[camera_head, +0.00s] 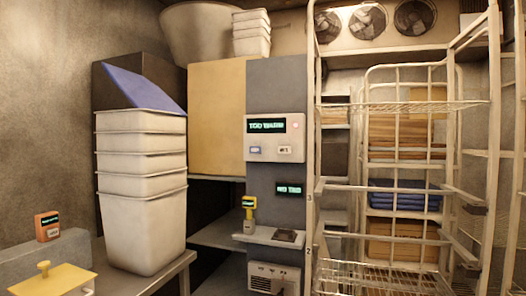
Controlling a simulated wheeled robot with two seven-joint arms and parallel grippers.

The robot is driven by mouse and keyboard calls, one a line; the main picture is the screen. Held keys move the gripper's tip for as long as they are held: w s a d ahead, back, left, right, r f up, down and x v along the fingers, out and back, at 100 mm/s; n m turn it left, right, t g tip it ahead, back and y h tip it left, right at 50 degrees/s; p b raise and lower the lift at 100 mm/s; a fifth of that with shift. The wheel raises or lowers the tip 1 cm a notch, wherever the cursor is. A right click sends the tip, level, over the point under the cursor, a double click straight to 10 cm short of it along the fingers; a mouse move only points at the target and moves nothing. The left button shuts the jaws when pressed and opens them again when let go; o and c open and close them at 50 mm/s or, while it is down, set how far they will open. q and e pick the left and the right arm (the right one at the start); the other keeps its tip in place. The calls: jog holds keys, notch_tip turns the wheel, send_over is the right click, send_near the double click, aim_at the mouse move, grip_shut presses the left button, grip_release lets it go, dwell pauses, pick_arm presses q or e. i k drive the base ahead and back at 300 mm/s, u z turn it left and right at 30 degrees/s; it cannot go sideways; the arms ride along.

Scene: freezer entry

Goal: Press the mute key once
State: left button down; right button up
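A pale control panel (275,152) is fixed to the grey column in the middle of the view. Its dark display (267,126) shows green text that seems to read "TOO WARM". A small pinkish light (295,125) is right of the display. Below are two small keys: a bluish left key (255,150) and a pale right key (285,149). Their labels are too small to read, so I cannot tell which is the mute key. Neither of my grippers is in view.
A second small display (290,189) is lower on the column, above a shelf (268,236) with a yellow handheld device (249,213). Stacked white bins (145,220) stand left. A wire rack trolley (400,188) stands right. The column's front looks unobstructed.

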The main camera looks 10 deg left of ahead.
aim_at(281, 150)
jog(key=z, duration=0.1)
jog(key=i, duration=1.4)
jog(key=z, duration=0.25)
